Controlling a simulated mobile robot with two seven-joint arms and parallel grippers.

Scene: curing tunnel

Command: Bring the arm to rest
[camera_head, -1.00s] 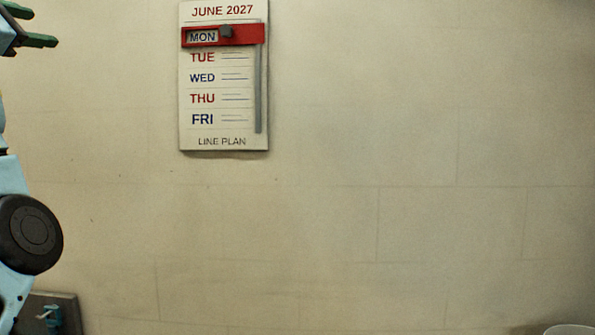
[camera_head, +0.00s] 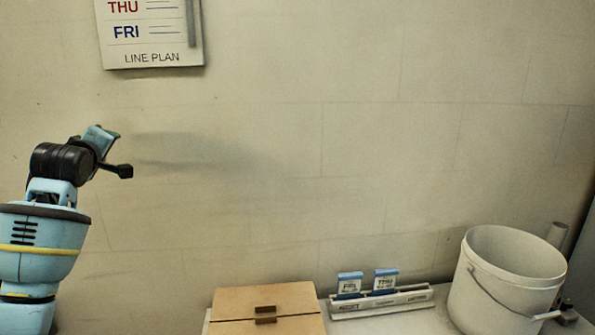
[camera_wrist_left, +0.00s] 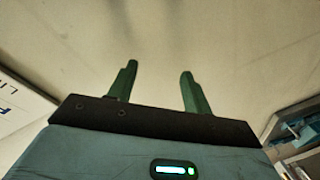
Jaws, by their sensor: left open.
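My left arm (camera_head: 42,238) rises at the left of the head view, in front of the wall. Its wrist end bends up and to the right, below the calendar board; the fingers cannot be made out there. In the left wrist view my left gripper (camera_wrist_left: 159,68) is open, with two green fingers apart and only bare wall seen between and beyond them. It touches nothing that I can see. My right gripper is in neither view.
The line plan board (camera_head: 152,58) hangs at upper left, cut off at the top. The middle wall is clear.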

